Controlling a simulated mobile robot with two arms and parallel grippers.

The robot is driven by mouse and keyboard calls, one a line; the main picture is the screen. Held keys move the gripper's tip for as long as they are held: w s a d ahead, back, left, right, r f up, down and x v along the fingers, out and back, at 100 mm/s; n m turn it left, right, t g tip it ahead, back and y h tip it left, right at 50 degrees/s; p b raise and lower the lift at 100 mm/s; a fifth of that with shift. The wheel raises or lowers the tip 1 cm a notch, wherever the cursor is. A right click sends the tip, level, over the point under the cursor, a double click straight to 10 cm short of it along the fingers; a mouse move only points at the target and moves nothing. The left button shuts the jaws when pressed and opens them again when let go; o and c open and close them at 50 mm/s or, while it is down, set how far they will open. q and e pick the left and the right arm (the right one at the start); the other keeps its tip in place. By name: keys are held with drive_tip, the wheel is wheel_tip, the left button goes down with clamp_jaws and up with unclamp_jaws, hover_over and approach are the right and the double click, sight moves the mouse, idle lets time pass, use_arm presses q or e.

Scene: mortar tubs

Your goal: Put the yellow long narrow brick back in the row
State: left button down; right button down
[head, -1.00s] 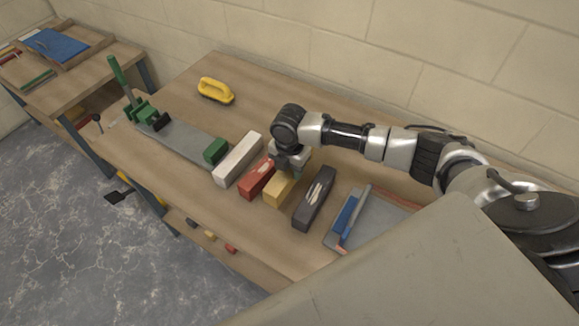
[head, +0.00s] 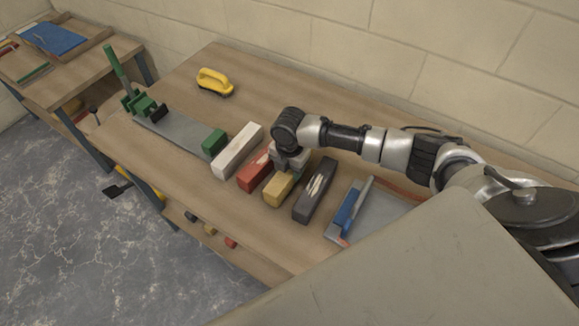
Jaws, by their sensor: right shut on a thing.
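The yellow long narrow brick (head: 278,190) lies on the workbench between a red brick (head: 254,172) on its left and a dark grey brick (head: 314,190) on its right. A white brick (head: 237,150) lies left of the red one, so the bricks form a row. My right gripper (head: 288,168) points down over the far part of the yellow brick and is shut on it. Its fingers and the brick's far end are partly hidden by my wrist. I cannot tell whether the brick touches the bench. My left gripper is not in view.
A green clamp-like tool with a grey plate (head: 180,132) lies left of the row. A yellow-handled brush or float (head: 215,82) is behind. A blue-handled trowel (head: 350,207) lies on the right. A second table (head: 70,72) stands far left.

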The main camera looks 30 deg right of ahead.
drive_tip(key=shift+f, duration=0.35)
drive_tip(key=shift+c, duration=2.3)
unclamp_jaws()
drive_tip(key=shift+f, duration=0.1)
wheel_tip(320, 180, up, 11)
drive_tip(key=shift+b, duration=0.75)
